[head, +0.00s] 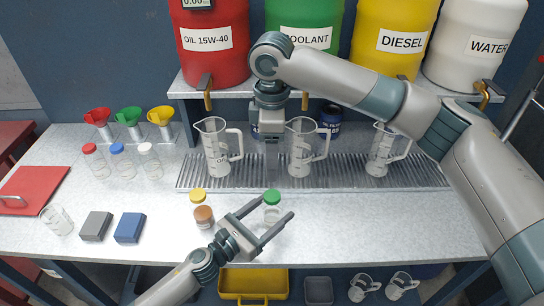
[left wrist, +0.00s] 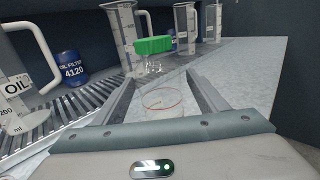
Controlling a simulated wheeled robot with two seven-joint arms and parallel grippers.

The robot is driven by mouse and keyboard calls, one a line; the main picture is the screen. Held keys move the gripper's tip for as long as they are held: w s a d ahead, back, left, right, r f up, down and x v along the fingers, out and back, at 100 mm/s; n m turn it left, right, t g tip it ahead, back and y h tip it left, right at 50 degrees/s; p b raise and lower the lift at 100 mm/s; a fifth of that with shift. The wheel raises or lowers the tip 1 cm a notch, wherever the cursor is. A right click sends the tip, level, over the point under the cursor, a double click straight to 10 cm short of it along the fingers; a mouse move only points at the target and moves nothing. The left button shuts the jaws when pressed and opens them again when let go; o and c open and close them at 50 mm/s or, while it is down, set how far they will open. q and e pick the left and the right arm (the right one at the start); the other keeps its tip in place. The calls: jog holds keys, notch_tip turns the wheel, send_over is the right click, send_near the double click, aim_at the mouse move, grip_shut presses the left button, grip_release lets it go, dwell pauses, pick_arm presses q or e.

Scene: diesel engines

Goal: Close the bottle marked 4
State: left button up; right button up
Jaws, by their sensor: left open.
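A small clear bottle (head: 269,217) with a green cap (head: 272,196) at its top stands on the table in front of the drip grate. The green cap (left wrist: 155,45) also shows in the left wrist view, beyond my fingers; I cannot tell whether it is seated. My left gripper (head: 274,207) is open, its fingers reaching around the bottle's sides without clearly gripping it. My right gripper (head: 272,178) hangs pointing down just behind and above the green cap; its fingers are seen edge-on. No number 4 is legible on any bottle.
A yellow-capped bottle with brown contents (head: 203,215) stands close left of my left gripper. Measuring jugs (head: 217,152) stand on the grate (head: 340,172). Red-, blue- and white-capped bottles (head: 122,162) stand at left, near a grey block (head: 96,226) and a blue block (head: 130,228). Table right is clear.

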pick_arm(q)
jog(key=b+v, duration=0.5)
jog(key=v, duration=1)
jog(key=shift+s+a+f, duration=0.15)
jog(key=shift+s+a, duration=0.05)
jog(key=shift+s, duration=0.05)
pick_arm(e)
send_over(272, 195)
notch_tip(272, 195, down, 6)
jog(key=shift+r, duration=0.25)
pick_arm(q)
jog(key=shift+s+a+r+b, duration=0.2)
jog(key=shift+s+a+b, duration=0.35)
jog(key=shift+s+a, duration=0.1)
pick_arm(e)
jog(key=shift+f, duration=0.3)
